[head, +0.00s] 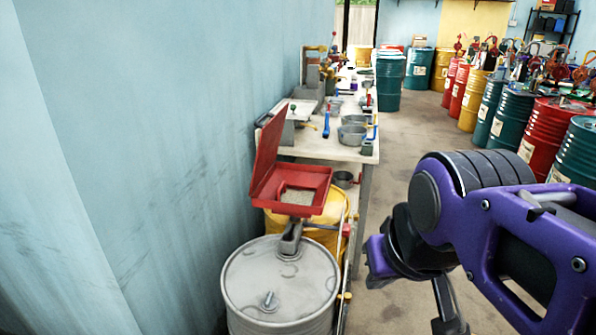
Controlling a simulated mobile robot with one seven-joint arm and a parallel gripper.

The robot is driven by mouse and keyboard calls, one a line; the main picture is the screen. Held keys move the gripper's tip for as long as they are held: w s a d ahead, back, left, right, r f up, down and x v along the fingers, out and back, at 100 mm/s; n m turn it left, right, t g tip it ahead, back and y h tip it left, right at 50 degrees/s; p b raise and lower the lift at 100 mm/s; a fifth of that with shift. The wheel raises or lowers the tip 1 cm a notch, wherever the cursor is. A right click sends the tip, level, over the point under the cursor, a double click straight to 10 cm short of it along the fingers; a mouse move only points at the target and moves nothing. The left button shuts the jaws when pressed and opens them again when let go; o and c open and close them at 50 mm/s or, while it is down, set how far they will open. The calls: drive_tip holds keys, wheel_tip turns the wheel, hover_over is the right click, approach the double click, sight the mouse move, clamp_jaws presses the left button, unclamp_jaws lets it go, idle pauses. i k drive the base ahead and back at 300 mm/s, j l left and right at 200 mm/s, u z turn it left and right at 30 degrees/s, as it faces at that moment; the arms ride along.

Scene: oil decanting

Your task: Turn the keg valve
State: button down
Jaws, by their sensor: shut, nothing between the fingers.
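A grey metal drum (248,278) stands upright at the bottom centre, close to the wall. A small metal fitting (268,301) sticks up from its lid. A yellow drum (334,215) stands just behind it, under an open red tray (323,192). A small red part (346,230) shows at the yellow drum's right side. I cannot tell which of these is the keg valve. My gripper (449,318) is at the bottom edge, right of the grey drum and apart from it. It is shut and empty, and its tips are partly cut off by the frame.
A long workbench (316,146) with metal pots (352,134) and tools runs along the left wall behind the drums. Rows of coloured drums (544,130) with pumps stand at the right. The floor aisle (420,125) between them is clear.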

sight(346, 226)
drive_tip(key=l+u, duration=0.4)
drive_tip(key=l, duration=1.2)
drive_tip(key=i+l, duration=0.15)
drive_tip(key=l, duration=0.15)
drive_tip(key=i+l+u, duration=0.15)
drive_tip(key=i+l, duration=0.2)
drive_tip(key=l, duration=0.25)
drive_tip(key=i+l+u, duration=0.15)
drive_tip(key=l, duration=0.15)
drive_tip(key=k+j+u, duration=0.35)
drive_tip(key=k, duration=0.15)
drive_tip(key=i+l+z, duration=0.35)
drive_tip(key=i, duration=0.15)
